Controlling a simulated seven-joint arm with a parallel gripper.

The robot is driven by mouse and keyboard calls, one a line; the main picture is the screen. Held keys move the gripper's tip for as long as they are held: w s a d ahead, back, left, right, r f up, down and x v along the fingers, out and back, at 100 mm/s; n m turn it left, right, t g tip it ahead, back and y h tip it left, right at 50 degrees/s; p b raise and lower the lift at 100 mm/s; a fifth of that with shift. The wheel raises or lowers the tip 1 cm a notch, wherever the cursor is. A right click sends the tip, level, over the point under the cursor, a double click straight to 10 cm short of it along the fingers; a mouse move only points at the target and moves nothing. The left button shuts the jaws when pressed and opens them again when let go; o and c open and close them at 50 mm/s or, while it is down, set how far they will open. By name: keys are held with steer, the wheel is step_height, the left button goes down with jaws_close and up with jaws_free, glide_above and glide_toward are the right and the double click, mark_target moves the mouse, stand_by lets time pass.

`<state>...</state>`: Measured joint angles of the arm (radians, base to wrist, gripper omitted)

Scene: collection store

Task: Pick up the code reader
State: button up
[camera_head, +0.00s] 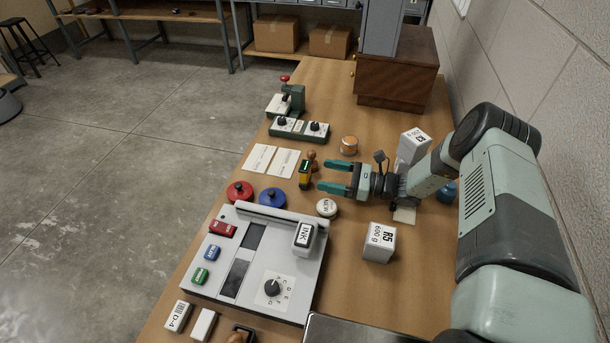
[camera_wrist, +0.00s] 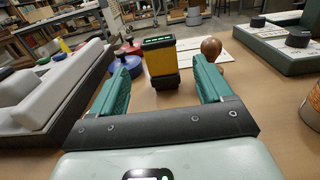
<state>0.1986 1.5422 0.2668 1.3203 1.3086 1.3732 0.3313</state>
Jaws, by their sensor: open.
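The code reader (camera_head: 305,175) looks to be the small upright yellow and black device with a green-lit top, standing on the wooden bench. It also shows in the wrist view (camera_wrist: 161,64), ahead of and between my fingers. My gripper (camera_head: 335,178) is open and low over the bench, its teal fingers pointing left at the device. In the wrist view my gripper (camera_wrist: 160,88) has one finger on each side, with nothing held. The device stands just beyond the fingertips, and I see no contact.
A round wooden knob (camera_wrist: 211,49) stands just right of the device in the wrist view. A grey console (camera_head: 258,262) lies nearer, with red (camera_head: 240,191) and blue (camera_head: 272,198) round pieces by it.

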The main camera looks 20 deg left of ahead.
mark_target(299, 170)
steer(key=a, duration=0.9)
steer(key=shift+a, duration=0.1)
steer(key=c, duration=1.1)
